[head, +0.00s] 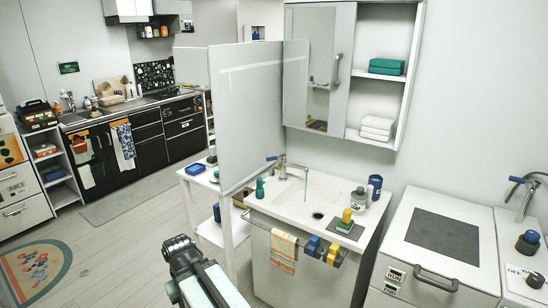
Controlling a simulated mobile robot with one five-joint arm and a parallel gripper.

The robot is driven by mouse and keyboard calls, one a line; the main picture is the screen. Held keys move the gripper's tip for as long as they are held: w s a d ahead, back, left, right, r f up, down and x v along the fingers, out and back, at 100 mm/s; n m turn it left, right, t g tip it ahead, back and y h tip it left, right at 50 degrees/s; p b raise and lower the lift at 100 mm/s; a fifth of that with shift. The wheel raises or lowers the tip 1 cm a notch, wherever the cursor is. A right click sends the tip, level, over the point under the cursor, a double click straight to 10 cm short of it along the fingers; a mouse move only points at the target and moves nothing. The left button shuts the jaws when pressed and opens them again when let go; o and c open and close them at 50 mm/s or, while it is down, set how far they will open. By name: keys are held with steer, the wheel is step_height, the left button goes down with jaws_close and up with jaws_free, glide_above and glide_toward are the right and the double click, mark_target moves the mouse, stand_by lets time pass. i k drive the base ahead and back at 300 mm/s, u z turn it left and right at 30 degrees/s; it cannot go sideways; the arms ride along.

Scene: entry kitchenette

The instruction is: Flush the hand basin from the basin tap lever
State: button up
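The hand basin (327,192) is white and set in a white counter right of the tall pale partition. Its dark drain hole shows near the front. The basin tap (282,170) stands at the back left of the basin, with its spout reaching right over the bowl. A thin pale vertical line hangs below the spout; I cannot tell if it is water. The blue basin tap lever (272,158) points left from the tap's top. My gripper (181,246), dark, is at the bottom centre, left of and well apart from the basin. Its fingers are not clear.
A towel (284,250) and blue and yellow items hang on the basin's front rail. A green bottle (260,188) stands left of the tap. A sponge (347,215), a jar and a blue cup are at the right. The partition (247,110) stands at the left.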

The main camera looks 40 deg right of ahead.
mark_target(283, 156)
steer(key=z, duration=0.05)
steer(key=i, duration=1)
steer(key=u, duration=0.05)
